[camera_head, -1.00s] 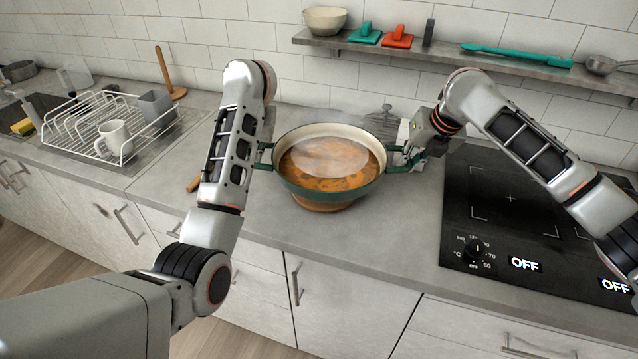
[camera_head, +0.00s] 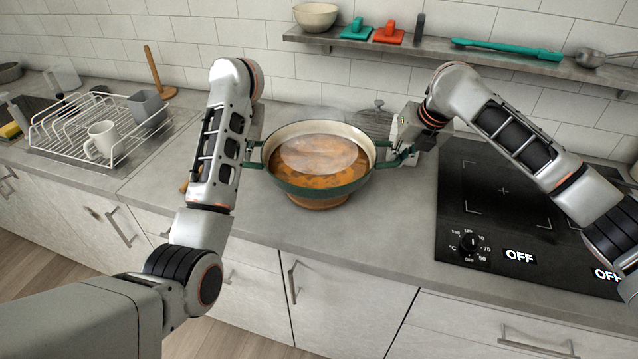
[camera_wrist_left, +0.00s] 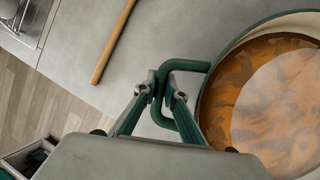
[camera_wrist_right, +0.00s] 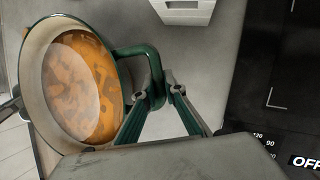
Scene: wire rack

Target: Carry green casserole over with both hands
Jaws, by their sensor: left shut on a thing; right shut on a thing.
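The green casserole (camera_head: 322,190), with a cream inside and orange-brown stew under a pale hazy disc, is in the middle of the head view. It looks level, with a brown round base or support (camera_head: 320,202) showing below; I cannot tell whether it is lifted. My left gripper (camera_wrist_left: 162,88) is shut on its left handle (camera_wrist_left: 186,120); in the head view my left arm mostly hides that gripper. My right gripper (camera_head: 400,152) is shut on the opposite handle, clearly seen in the right wrist view (camera_wrist_right: 153,75).
A white wire rack (camera_head: 62,140) with a white mug (camera_head: 103,140) and a grey cup stands left. The black hob (camera_head: 480,215), reading OFF, lies right. A wooden stick (camera_wrist_left: 115,40) lies near the left handle. Bare counter (camera_head: 350,235) lies in front.

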